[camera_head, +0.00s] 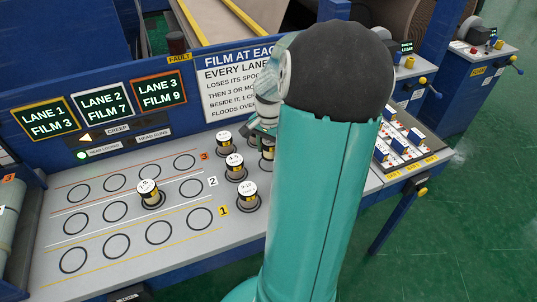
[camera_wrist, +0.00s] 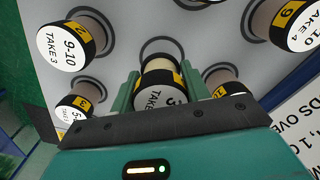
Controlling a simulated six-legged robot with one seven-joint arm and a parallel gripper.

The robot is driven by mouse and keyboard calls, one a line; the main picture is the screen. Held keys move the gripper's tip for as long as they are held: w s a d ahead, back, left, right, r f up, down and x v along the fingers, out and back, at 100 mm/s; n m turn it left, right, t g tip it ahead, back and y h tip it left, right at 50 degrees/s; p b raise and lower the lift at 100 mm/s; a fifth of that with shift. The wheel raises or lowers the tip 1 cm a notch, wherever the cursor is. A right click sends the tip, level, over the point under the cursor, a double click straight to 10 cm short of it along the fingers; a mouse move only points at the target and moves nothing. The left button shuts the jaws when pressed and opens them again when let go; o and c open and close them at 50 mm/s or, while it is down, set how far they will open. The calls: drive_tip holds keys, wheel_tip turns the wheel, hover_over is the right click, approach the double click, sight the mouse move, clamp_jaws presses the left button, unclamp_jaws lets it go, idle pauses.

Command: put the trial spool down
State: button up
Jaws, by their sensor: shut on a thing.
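My gripper (camera_wrist: 160,80) is shut on a spool, which I take as the trial spool (camera_wrist: 158,82). It has a pale wound body, a black-and-yellow band and a white end label reading TAKE, the rest partly cut off. An empty dark ring (camera_wrist: 162,42) on the grey panel shows just beyond it in the wrist view. I cannot tell whether the spool touches the panel. In the head view my arm hides most of my gripper, and a spool (camera_head: 268,148) partly shows beside the arm; I cannot tell if it is the held one.
Other spools stand close by: TAKE 3 9-10 (camera_wrist: 72,42), another TAKE 3 (camera_wrist: 72,108), TAKE 4 (camera_wrist: 300,25) and one at right (camera_wrist: 222,78). The grey panel (camera_head: 120,275) has several empty rings at left and one lone spool (camera_head: 149,190). A blue wall with lane signs (camera_head: 104,103) rises behind.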

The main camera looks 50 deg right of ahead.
sight(270, 155)
drive_tip(key=shift+w+d+f, duration=0.1)
drive_tip(key=shift+d+f, duration=0.15)
drive_tip(key=shift+f, duration=1.55)
drive_tip(key=shift+f, duration=0.15)
drive_tip(key=o, duration=1.1)
wheel_tip(270, 155, up, 12)
drive_tip(key=shift+r, duration=0.2)
